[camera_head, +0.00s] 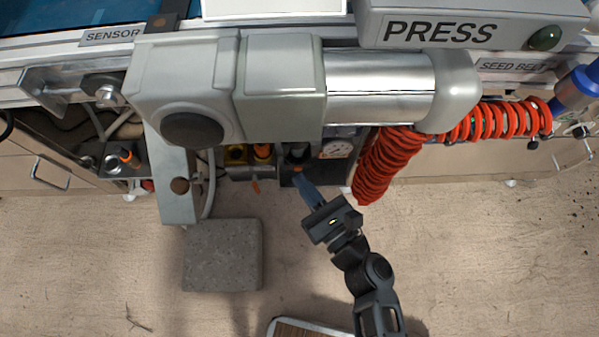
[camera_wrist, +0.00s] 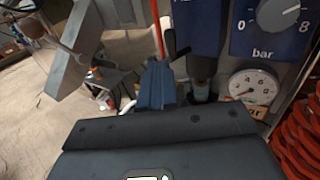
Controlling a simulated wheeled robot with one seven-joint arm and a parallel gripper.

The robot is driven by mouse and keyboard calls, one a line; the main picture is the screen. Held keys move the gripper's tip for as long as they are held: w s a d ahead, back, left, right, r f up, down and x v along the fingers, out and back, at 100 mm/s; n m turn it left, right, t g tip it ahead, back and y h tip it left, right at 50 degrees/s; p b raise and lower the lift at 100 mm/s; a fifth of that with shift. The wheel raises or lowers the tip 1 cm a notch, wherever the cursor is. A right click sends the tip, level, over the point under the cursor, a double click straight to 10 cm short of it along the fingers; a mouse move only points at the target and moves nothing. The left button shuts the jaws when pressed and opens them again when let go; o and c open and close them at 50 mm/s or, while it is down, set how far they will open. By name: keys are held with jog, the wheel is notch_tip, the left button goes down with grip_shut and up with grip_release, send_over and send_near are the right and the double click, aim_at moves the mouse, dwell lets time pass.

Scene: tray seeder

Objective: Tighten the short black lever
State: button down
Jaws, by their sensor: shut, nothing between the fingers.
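My gripper (camera_head: 303,186) is in front of the machine, below the grey cylinder housing, with its blue fingers together and nothing held. In the wrist view the shut fingers (camera_wrist: 157,84) point at the panel. A short black lever (camera_wrist: 173,44) shows just above and right of the fingertips, tilted. Whether the fingertips touch it is not clear. In the head view a dark part (camera_head: 298,160) lies in shadow just beyond the fingertips; I cannot make out the lever's shape there.
A pressure gauge (camera_head: 337,149) and a coiled red hose (camera_head: 383,165) are right of my gripper. Under the housing is an orange-topped fitting (camera_head: 262,152). A metal bracket (camera_head: 173,175) hangs left. A grey block (camera_head: 222,255) stands on the floor. Floor at lower right is mostly clear.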

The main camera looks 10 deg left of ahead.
jog(key=s+a+v, duration=0.1)
jog(key=v, duration=0.6)
jog(key=shift+s+d+p, duration=0.3)
jog(key=shift+s+p, duration=0.05)
jog(key=shift+p, duration=0.1)
jog(key=shift+s, duration=0.1)
jog(key=s+d+f+n+g+h, duration=0.2)
jog(key=s+d+f+n+h, duration=0.1)
jog(key=s+d+n+h, duration=0.5)
jog(key=s+d+r+n+t+h, duration=0.2)
jog(key=s+d+r+n+h, duration=0.2)
jog(key=s+d+r+n, duration=0.4)
jog(key=d+r+n+t+p, duration=0.1)
jog(key=r+n+p, duration=0.4)
jog(key=r, duration=1.1)
jog(key=s+d+r+n+t+h+p, duration=0.1)
jog(key=d+r+n+p, duration=0.3)
jog(key=r+p, duration=0.8)
notch_tip(320, 180, up, 5)
jog(key=shift+d+r+n+t, duration=0.25)
jog(key=shift+n+t, duration=0.15)
jog(key=shift+n, duration=0.3)
